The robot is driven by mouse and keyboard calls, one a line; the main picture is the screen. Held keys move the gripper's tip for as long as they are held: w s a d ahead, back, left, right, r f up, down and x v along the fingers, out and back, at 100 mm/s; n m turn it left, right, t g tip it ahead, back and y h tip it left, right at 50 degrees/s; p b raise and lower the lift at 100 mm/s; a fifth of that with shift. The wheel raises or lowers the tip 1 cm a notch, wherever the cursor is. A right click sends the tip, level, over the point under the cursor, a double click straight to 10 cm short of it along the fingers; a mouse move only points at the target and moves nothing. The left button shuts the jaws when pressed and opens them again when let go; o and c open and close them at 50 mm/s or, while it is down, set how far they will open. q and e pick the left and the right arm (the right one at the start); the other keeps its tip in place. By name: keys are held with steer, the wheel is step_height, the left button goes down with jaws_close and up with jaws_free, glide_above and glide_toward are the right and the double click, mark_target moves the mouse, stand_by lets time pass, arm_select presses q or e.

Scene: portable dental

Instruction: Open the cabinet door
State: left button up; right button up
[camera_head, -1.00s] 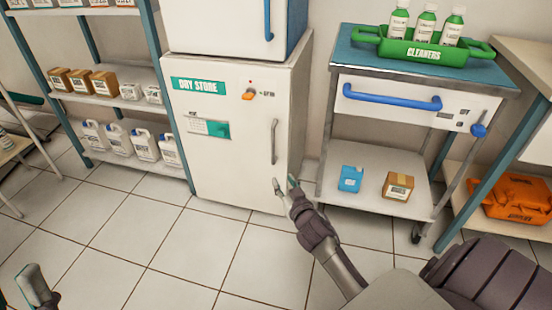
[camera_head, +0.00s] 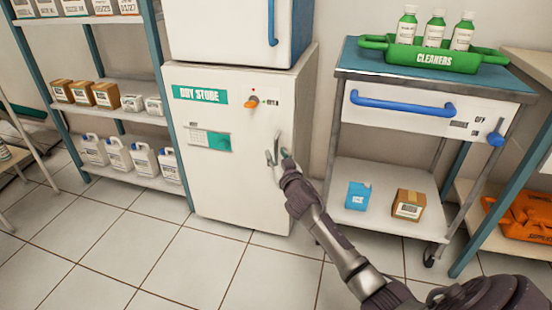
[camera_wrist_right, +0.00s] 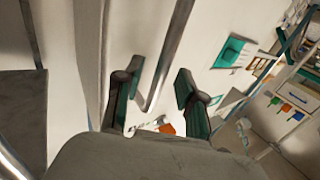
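The white cabinet (camera_head: 235,195) labelled "DRY STORE" stands against the wall with its door shut. Its vertical metal handle (camera_head: 279,140) is on the right side of the door, and an orange knob (camera_head: 252,102) sits above it. My right gripper (camera_head: 277,157) is at the lower part of the handle, in front of the door. In the right wrist view the handle (camera_wrist_right: 166,55) reaches down between the two parted fingers of the right gripper (camera_wrist_right: 154,98); I cannot tell whether they touch it. My left gripper is out of the head view.
A trolley (camera_head: 385,225) with a blue-handled drawer (camera_head: 400,108) stands close to the right of the cabinet. It bears a green cleaners tray (camera_head: 432,62), a blue box (camera_head: 358,195) and a brown box (camera_head: 408,205). Shelves (camera_head: 130,112) stand at left. The floor in front is clear.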

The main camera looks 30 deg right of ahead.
steer(key=shift+w+d, duration=0.25)
steer(key=shift+w, duration=0.4)
jaws_close()
